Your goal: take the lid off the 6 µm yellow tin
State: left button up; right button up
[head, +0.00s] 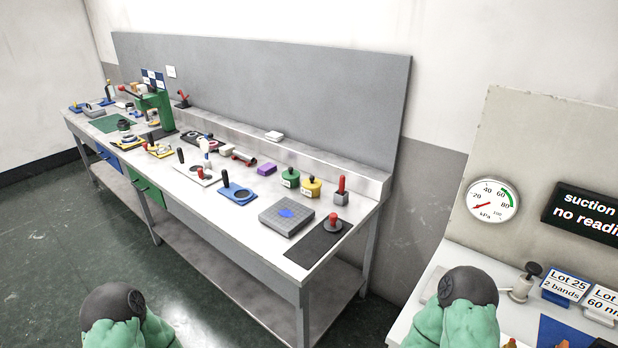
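A small yellow tin (312,189) stands upright on the long steel workbench, toward its right part. A dark knob shows on its top, so its lid appears to be on. A white label is on its front, but the writing is too small to read. A green tin (290,178) of like shape stands just to its left, also with a knob on top and a white label. Neither of my grippers is in view. Only green and dark parts of my two arms show at the bottom edge, well apart from the tins.
Near the tins are a purple block (267,169), a red-handled grey block (341,190), a grooved grey plate (287,215) and a blue holder (237,194). A dark mat (318,243) lies at the bench's right end. A second bench with a gauge (493,200) stands right. Floor left is clear.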

aim_at(312, 183)
jog(key=i+j, duration=0.2)
jog(key=i+j+z, duration=0.15)
jog(key=j, duration=0.25)
jog(key=i+j, duration=0.2)
jog(key=i+j+z, duration=0.1)
jog(key=j, duration=0.35)
jog(key=i+j+z, duration=0.1)
jog(key=i+j, duration=0.3)
jog(key=j, duration=0.25)
jog(key=i+j+z, duration=0.15)
jog(key=j, duration=0.2)
